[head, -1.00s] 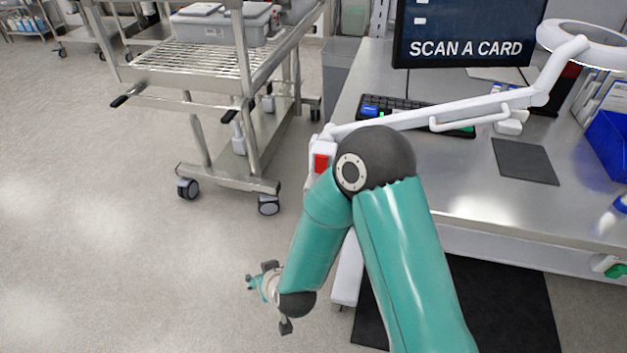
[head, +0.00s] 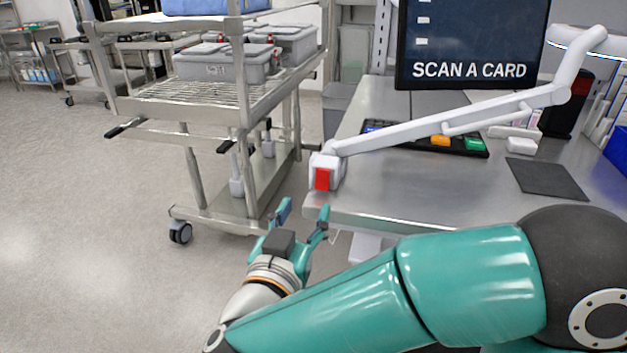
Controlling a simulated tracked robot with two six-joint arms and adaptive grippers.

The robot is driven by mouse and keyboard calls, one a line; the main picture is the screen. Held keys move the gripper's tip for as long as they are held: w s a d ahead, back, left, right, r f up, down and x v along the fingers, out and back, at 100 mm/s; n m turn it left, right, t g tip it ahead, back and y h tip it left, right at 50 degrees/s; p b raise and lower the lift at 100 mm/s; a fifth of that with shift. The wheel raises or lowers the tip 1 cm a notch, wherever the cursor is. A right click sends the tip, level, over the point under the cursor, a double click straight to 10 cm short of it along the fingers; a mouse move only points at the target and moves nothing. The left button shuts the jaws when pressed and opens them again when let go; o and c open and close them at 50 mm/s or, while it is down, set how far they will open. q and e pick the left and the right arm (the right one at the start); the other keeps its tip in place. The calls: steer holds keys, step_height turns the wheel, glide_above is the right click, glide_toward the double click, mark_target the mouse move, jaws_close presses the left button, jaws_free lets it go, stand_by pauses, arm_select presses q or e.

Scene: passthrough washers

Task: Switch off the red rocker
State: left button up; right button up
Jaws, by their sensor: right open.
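The red rocker (head: 322,179) is set in the front of a white block (head: 331,166) at the near left corner of the steel table. My left gripper is not in view.
The steel table (head: 420,200) carries a keyboard (head: 465,146), a dark mat (head: 547,179) and a screen (head: 473,45) reading "SCAN A CARD". A steel cart (head: 190,108) with grey bins (head: 222,64) stands at left. Floor is clear at lower left.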

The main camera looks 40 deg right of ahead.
mark_target(322, 171)
steer(key=x, duration=1.1)
steer(key=shift+w+d, duration=0.1)
steer(key=shift+w, duration=0.05)
steer(key=shift+c, duration=0.3)
